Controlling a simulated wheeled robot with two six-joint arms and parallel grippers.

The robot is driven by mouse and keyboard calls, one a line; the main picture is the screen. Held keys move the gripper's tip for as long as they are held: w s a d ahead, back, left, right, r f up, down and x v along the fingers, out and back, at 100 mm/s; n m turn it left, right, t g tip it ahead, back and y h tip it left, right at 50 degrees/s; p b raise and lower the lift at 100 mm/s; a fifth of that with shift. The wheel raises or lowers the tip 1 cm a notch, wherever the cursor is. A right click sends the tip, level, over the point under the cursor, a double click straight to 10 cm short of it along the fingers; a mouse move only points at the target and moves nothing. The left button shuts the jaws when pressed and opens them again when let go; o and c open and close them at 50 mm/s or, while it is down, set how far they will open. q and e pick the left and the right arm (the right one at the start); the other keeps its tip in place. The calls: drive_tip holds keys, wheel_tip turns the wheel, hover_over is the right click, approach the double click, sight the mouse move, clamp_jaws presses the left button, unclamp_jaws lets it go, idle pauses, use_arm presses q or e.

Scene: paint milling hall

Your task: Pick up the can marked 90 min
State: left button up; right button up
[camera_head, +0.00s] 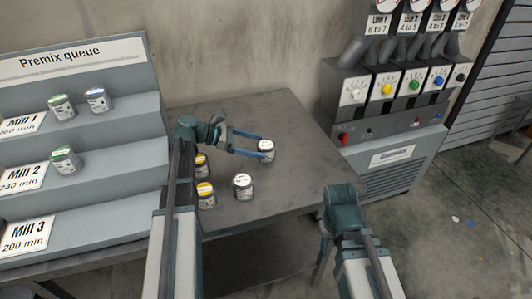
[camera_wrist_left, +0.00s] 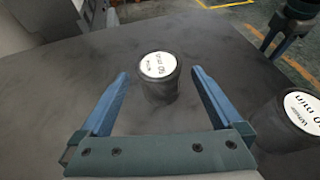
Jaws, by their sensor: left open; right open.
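A dark can with a white lid (camera_head: 266,152) stands upright on the grey table. In the left wrist view this can (camera_wrist_left: 158,80) stands at the mouth of my left gripper, between the fingertips, with a gap on each side. Its lid print is upside down there and seems to read 90 min. My left gripper (camera_head: 261,145) is open and empty. A second white-lidded can (camera_head: 243,187) stands nearer the front; in the left wrist view (camera_wrist_left: 296,118) its lid is cut off by the frame edge. My right gripper (camera_head: 332,234) hangs at the table's right edge, its fingers mostly hidden.
Two yellow-lidded cans (camera_head: 206,196) stand beside my left arm, partly hidden. The stepped Premix queue rack (camera_head: 120,160) at left holds two green-lidded cans and one blue-lidded can. A machine with coloured knobs (camera_head: 390,110) stands behind at right. The table's back (camera_head: 240,108) is clear.

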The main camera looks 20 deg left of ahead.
sight(275, 158)
use_arm(q)
drive_tip(key=shift+b+x, duration=1.6)
drive_tip(key=shift+x, duration=2.25)
drive_tip(key=shift+a, duration=0.15)
drive_tip(key=c, duration=1.5)
